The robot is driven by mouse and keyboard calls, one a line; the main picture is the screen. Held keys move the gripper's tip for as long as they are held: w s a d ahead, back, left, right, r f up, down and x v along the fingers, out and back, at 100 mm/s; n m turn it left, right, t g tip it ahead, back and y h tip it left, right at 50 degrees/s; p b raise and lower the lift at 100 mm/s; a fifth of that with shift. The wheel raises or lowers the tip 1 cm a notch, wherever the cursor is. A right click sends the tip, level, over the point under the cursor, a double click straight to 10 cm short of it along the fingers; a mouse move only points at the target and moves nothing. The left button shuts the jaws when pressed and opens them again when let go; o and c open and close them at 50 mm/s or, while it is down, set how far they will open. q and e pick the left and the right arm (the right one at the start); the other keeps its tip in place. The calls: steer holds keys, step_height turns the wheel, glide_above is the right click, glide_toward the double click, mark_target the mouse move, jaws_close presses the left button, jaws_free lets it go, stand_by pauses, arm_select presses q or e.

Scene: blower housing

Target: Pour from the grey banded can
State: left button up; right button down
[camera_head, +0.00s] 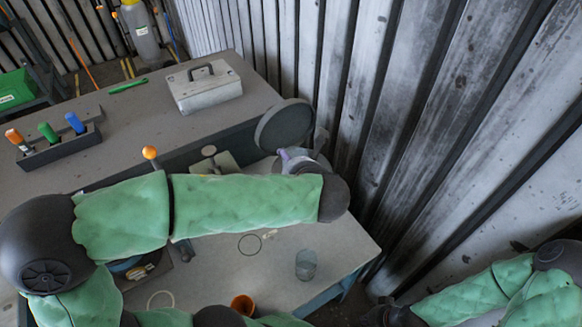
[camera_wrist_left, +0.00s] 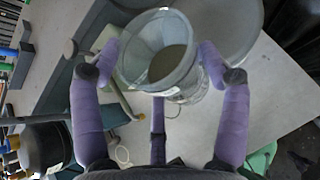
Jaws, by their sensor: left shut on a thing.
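In the left wrist view my left gripper (camera_wrist_left: 158,62) has its purple fingers around a grey can (camera_wrist_left: 183,91) with a pale lettered band. The can's wide open mouth faces the camera, and a grey-brown area shows inside. In the head view my left arm reaches right across the table, and its purple fingers (camera_head: 288,156) show beyond the forearm; the can there is mostly hidden. A clear glass (camera_head: 306,264) stands on the near table. My right gripper (camera_head: 392,313) is dark and partly cut off at the bottom right, with its fingers unclear.
A dark round disc (camera_head: 284,124) stands near the corrugated wall. An orange cup (camera_head: 243,304) and a thin dark ring (camera_head: 249,244) are on the near table (camera_head: 335,243). A grey metal box (camera_head: 206,90) and a rack with coloured handles (camera_head: 60,150) are farther back.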

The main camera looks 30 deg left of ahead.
arm_select(q)
steer(key=shift+w+a+f+g+p, duration=0.15)
steer(key=shift+w+f+g+p, duration=0.15)
steer(key=shift+w, duration=0.2)
steer(key=shift+w+a+f+g+p, duration=0.1)
steer(key=shift+w+f+g+p, duration=0.2)
steer(key=shift+w, duration=0.2)
steer(key=shift+h, duration=0.3)
steer(key=shift+w+a+f+g+p, duration=0.1)
steer(key=shift+f+g+p, duration=0.3)
steer(key=shift+f+p, duration=0.55)
steer(key=shift+f, duration=0.2)
steer(key=shift+f+m+p, duration=0.25)
steer(key=shift+m+p, duration=0.05)
steer(key=shift+f+g+p, duration=0.3)
steer(key=shift+g+p, duration=0.05)
steer(key=shift+g, duration=0.15)
steer(key=shift+f, duration=0.2)
